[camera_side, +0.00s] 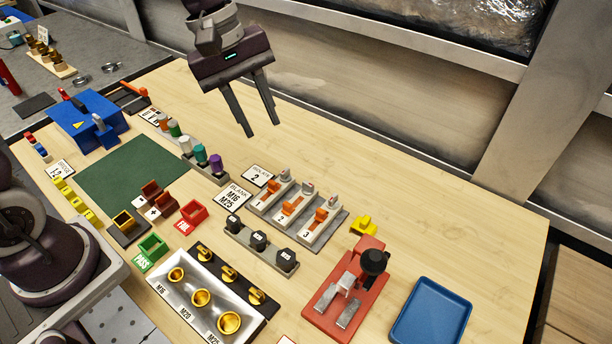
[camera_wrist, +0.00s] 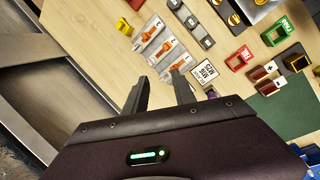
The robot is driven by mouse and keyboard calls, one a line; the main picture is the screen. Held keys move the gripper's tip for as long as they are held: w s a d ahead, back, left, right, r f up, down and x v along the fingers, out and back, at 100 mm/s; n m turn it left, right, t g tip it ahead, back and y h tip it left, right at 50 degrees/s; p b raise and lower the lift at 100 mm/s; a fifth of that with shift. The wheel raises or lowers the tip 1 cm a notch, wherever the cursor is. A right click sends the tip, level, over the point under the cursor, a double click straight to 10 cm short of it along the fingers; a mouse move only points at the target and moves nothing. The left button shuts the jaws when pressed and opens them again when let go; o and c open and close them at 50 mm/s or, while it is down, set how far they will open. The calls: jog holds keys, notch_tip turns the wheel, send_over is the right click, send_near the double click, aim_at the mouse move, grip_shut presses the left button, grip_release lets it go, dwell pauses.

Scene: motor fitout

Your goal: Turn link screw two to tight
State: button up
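A grey base (camera_side: 331,235) carries three numbered link units side by side, each with an orange link and a small grey screw at its far end. The middle unit, marked 2, has its orange link (camera_side: 291,206) and grey link screw two (camera_side: 307,188); its orange link also shows in the wrist view (camera_wrist: 166,46). I cannot tell how tight the screw is. My gripper (camera_side: 263,130) is open and empty, raised above the table, up and left of the link units in the side view. In the wrist view, its fingers (camera_wrist: 160,88) are apart below the units.
Black knobs (camera_side: 259,240) stand in a row in front of the link units. A yellow block (camera_side: 363,225) and a red fixture with a black knob (camera_side: 333,305) are to the right. A blue tray (camera_side: 431,312) lies at the right edge. The wood beyond the units is clear.

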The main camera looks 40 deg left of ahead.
aim_at(308, 183)
jog(key=w+d+f+n, duration=0.1)
jog(key=w+f+n, duration=0.1)
jog(key=f, duration=0.3)
jog(key=w+d+f+n+g+h, duration=0.1)
jog(key=w+d+f+n, duration=0.1)
jog(key=f, duration=0.4)
jog(key=w+d+f+n, duration=0.1)
jog(key=w+f+n, duration=0.1)
jog(key=f, duration=0.4)
jog(key=shift+w+d+f+g+h, duration=0.15)
jog(key=shift+w+d+g+h, duration=0.15)
jog(key=shift+w+d+h, duration=0.1)
grip_shut()
